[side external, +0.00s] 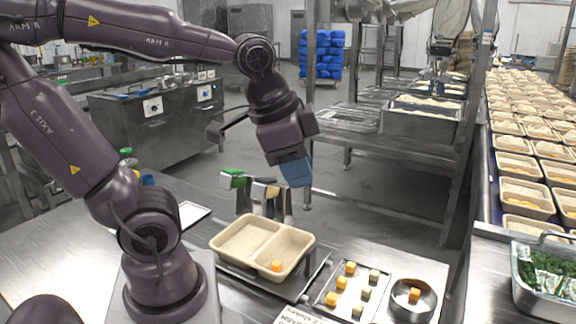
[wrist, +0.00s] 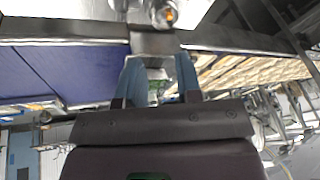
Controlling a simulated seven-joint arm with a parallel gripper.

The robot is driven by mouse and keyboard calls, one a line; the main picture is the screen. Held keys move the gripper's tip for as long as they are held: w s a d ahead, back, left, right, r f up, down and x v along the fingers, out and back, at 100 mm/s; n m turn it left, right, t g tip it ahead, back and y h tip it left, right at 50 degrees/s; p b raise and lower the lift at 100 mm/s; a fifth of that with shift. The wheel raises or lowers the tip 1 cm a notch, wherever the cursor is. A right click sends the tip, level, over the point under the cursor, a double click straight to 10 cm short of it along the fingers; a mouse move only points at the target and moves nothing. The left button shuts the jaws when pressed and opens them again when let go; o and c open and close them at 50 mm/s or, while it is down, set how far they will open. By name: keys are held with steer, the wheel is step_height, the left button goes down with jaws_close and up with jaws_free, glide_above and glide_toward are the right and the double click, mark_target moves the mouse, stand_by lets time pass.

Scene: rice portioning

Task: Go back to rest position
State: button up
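My gripper (side external: 297,172) has blue fingers and hangs in the air above the worktable, tilted and clear of everything on it. In the wrist view its two blue fingers (wrist: 158,75) stand apart with nothing between them. Below and left of it in the side view is a beige two-compartment tray (side external: 262,226) with an orange cube (side external: 277,265) in its right compartment.
A small tray (side external: 330,299) holds several orange and grey cubes. A round metal bowl (side external: 397,300) beside it holds an orange cube (side external: 414,294). Green- and yellow-topped utensils (side external: 240,195) stand behind the beige tray. A conveyor of filled trays (side external: 492,120) runs along the right.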

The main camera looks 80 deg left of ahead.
steer(key=s+d+n, duration=0.1)
steer(key=s+d+r+n+t, duration=0.1)
steer(key=n, duration=0.1)
steer(key=shift+h, duration=0.4)
